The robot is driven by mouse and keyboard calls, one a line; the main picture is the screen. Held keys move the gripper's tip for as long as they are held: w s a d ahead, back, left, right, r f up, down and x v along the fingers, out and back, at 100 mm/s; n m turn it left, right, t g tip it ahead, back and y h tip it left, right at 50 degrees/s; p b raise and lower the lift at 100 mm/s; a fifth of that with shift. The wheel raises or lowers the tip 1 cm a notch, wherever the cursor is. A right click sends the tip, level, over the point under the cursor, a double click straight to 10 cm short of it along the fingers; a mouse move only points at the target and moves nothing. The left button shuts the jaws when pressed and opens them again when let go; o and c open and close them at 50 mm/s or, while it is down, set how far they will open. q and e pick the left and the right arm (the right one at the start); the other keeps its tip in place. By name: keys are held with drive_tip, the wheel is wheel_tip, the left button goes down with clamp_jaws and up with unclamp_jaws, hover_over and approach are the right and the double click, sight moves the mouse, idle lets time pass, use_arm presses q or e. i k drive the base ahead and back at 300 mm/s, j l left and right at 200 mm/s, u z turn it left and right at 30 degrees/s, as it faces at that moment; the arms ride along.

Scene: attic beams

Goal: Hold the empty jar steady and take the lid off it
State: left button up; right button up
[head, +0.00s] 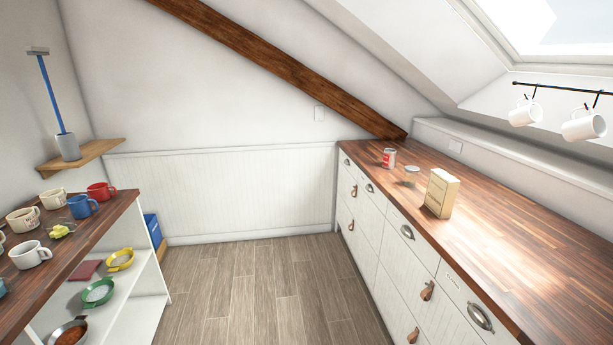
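A small clear jar (411,180) appears to stand on the wooden counter on the right, with a pale grey lid (412,170) on top. It is small and far off, so its contents and how the lid sits are hard to tell. Neither of my grippers is in the head view.
The wooden counter (520,240) also holds a red and white can (389,158) behind the jar and a cream box (441,193) in front of it. White mugs (584,125) hang at right. A shelf unit (112,215) with several mugs stands left. The floor (260,290) between is clear.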

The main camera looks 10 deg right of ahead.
sight(410, 179)
drive_tip(key=i+j+z, duration=0.1)
drive_tip(key=i+z, duration=0.35)
drive_tip(key=i+j+z, duration=0.3)
drive_tip(key=i+z, duration=0.15)
drive_tip(key=i+j+z, duration=0.9)
drive_tip(key=k+j, duration=0.1)
